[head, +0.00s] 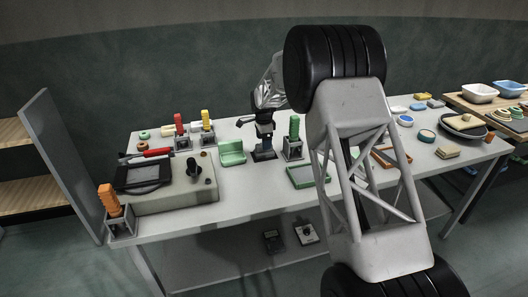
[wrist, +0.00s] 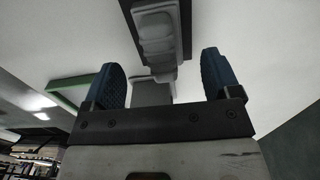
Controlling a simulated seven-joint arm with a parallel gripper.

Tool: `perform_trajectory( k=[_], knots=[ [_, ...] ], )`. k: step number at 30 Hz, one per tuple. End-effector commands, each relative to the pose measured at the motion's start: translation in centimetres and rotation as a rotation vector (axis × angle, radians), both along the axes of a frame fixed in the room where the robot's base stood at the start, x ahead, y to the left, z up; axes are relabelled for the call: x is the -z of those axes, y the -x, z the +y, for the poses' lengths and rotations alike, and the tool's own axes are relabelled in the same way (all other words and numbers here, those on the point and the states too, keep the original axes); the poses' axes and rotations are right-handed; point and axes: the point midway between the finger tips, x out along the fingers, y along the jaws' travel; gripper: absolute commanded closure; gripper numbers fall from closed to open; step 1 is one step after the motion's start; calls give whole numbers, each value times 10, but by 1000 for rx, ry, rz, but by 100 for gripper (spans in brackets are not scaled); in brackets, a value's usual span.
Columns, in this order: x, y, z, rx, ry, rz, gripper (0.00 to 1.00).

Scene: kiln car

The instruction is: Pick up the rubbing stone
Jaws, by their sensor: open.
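My gripper (head: 263,137) is over the middle of the table, pointing down, below the grey wrist link. In the wrist view its two blue-padded fingers (wrist: 163,62) are open and wide apart. A grey stepped piece on a dark plate (wrist: 158,28) shows beyond and between the fingertips; I cannot tell whether it is the rubbing stone. No finger visibly touches it. In the head view a dark block (head: 264,155) is directly under the gripper, partly hidden by it. I cannot tell which thing is the rubbing stone.
A green-handled tool in a grey holder (head: 293,139) stands close right of my gripper, a green box (head: 232,152) close left. A green-framed tray (head: 308,177) lies in front. Red- and yellow-handled tools stand behind left. My arm hides part of the table's right side.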

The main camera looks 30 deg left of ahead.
Motion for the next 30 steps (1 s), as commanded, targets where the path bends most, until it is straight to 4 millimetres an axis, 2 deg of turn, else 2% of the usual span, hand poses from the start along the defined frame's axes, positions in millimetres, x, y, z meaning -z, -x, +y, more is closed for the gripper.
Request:
perform_trajectory(
  k=[3, 17, 30],
  knots=[
    [7, 0, 0, 0, -1, -1, 17],
    [12, 0, 0, 0, -1, -1, 17],
    [54, -2, -1, 0, 0, 0, 17]
  ],
)
